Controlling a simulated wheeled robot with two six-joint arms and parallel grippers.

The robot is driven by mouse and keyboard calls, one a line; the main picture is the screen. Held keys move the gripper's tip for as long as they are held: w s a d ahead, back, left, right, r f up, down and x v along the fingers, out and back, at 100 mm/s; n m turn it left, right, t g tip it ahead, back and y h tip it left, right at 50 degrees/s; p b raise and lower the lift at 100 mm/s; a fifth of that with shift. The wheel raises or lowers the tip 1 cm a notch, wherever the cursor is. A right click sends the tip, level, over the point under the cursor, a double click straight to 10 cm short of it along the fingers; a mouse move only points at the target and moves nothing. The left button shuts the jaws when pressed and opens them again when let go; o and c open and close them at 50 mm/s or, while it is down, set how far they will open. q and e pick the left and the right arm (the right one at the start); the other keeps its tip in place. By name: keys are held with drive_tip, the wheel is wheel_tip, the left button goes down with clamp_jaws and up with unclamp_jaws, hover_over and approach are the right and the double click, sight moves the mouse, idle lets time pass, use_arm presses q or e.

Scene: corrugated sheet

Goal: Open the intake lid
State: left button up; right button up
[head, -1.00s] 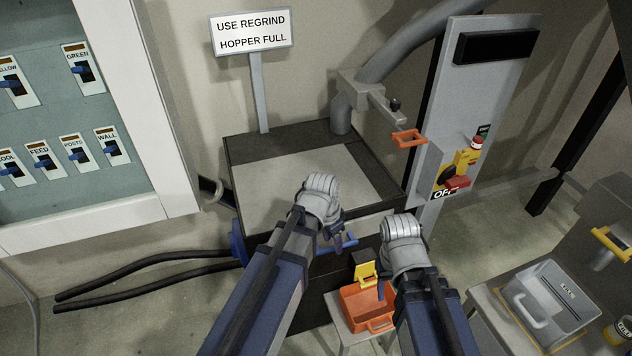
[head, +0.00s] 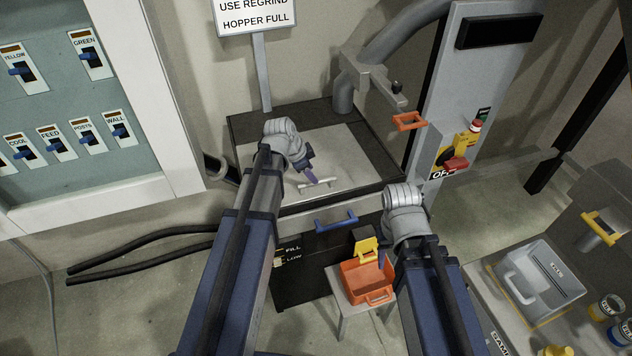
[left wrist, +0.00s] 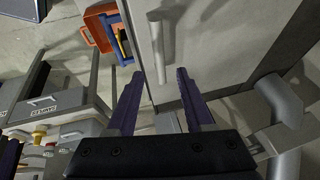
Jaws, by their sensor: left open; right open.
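The intake lid (head: 345,150) is a pale grey panel lying flat in the dark top of the box, and it looks closed. A white bar handle (head: 322,184) stands near its front edge. My left gripper (head: 310,174) is open and empty, just over the lid and close to the handle. In the left wrist view the handle (left wrist: 160,48) shows beyond and between the two parted fingertips (left wrist: 154,74), not gripped. My right gripper (head: 400,212) is at the box's front right corner; its fingers are mostly hidden by its wrist.
A blue handle (head: 336,221) is on the box's front. An orange bin (head: 366,281) stands on a small stool in front. An orange handle (head: 408,121) hangs by the pipe at the right. A sign (head: 255,16) stands behind the box.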

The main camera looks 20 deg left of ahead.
use_arm(q)
drive_tip(key=b+x, duration=0.4)
drive_tip(key=x, duration=0.1)
drive_tip(key=shift+w+f, duration=0.1)
drive_tip(key=shift+f, duration=0.25)
drive_tip(key=shift+d, duration=0.1)
drive_tip(key=shift+r, duration=0.1)
drive_tip(key=shift+c, duration=0.2)
clamp_jaws()
idle(0.8)
